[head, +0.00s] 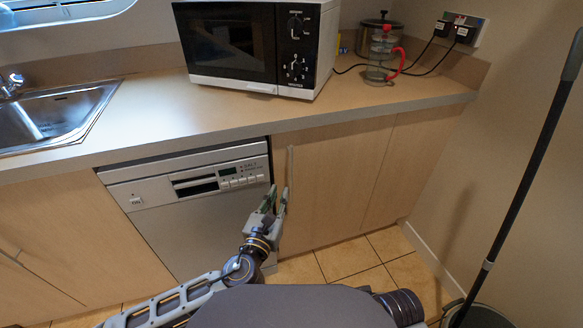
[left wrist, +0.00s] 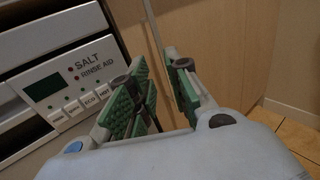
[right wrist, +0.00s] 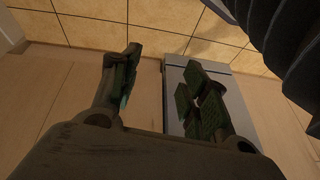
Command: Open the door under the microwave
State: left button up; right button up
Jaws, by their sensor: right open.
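The wooden cabinet door (head: 320,185) under the microwave (head: 255,45) stands closed flat in the cabinet front. Its thin upright bar handle (head: 290,163) is at the door's left edge, beside the dishwasher. My left gripper (head: 276,196) is at the lower part of this handle with its fingers apart. In the left wrist view, the handle (left wrist: 152,25) runs down toward the gap between the green-padded fingers (left wrist: 160,85); whether they touch it I cannot tell. My right gripper (right wrist: 160,85) is open and empty, low before the cabinet fronts; the head view does not show its fingers.
A silver dishwasher (head: 195,205) stands left of the door, with a sink (head: 55,115) further left. A glass jug (head: 382,62) is on the counter. A black pole (head: 530,165) in a bucket (head: 478,315) leans at the right. The tiled floor (head: 345,258) before the door is clear.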

aim_at(291, 168)
pick_arm(q)
jog(key=b+x, duration=0.3)
jog(key=x, duration=1)
jog(key=shift+w+f, duration=0.1)
jog(key=shift+w, duration=0.25)
pick_arm(e)
notch_tip(291, 168, down, 8)
jog(key=a+t+y, duration=0.1)
jog(key=a, duration=0.1)
jog(key=shift+w, duration=0.25)
jog(key=shift+r, duration=0.1)
pick_arm(q)
grip_shut()
pick_arm(e)
jog(key=shift+w+r, duration=0.1)
jog(key=shift+r, duration=0.1)
jog(key=shift+w+r, duration=0.1)
jog(key=shift+w, duration=0.1)
